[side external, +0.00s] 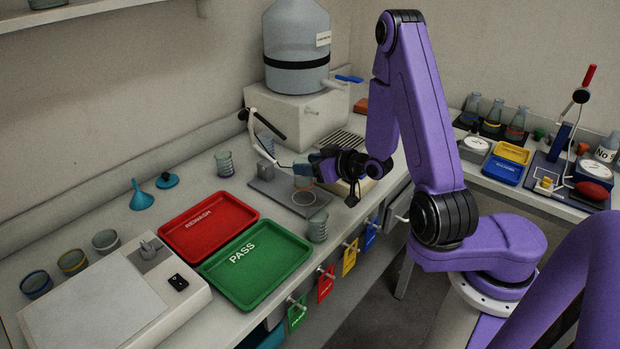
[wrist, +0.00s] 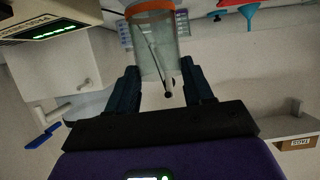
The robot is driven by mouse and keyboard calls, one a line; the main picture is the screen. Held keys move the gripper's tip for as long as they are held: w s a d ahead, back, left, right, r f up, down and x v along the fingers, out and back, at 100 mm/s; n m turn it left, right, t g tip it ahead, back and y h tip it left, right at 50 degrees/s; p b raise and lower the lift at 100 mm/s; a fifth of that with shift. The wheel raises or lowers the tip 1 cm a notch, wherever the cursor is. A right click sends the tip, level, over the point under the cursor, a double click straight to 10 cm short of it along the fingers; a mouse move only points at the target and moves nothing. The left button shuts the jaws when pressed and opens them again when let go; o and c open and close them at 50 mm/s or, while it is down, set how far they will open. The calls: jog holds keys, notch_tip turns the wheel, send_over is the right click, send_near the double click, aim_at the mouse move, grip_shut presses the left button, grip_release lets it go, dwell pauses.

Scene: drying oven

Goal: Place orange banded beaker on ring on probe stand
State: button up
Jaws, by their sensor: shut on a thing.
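My gripper (side external: 312,168) is shut on the clear orange banded beaker (wrist: 158,50), with one finger on each side in the wrist view. The orange band (wrist: 150,7) shows at the beaker's far end there. In the side view the beaker (side external: 303,183) hangs just below the fingers, over the grey base plate of the probe stand (side external: 268,190). The ring (side external: 304,199) shows on that plate, just below the beaker; I cannot tell whether they touch. A thin rod with a dark tip (wrist: 168,95) shows at the beaker in the wrist view; whether it is inside is unclear.
A clear beaker (side external: 317,228) stands close in front of the plate, another (side external: 224,163) behind the trays. A red tray (side external: 208,226) and a green tray (side external: 257,264) lie to the left. A large carboy (side external: 296,50) stands on a white block behind.

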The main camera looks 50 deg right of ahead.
aim_at(310, 187)
jog(key=shift+f, duration=2)
jog(key=shift+f, duration=0.15)
jog(key=o, duration=1.1)
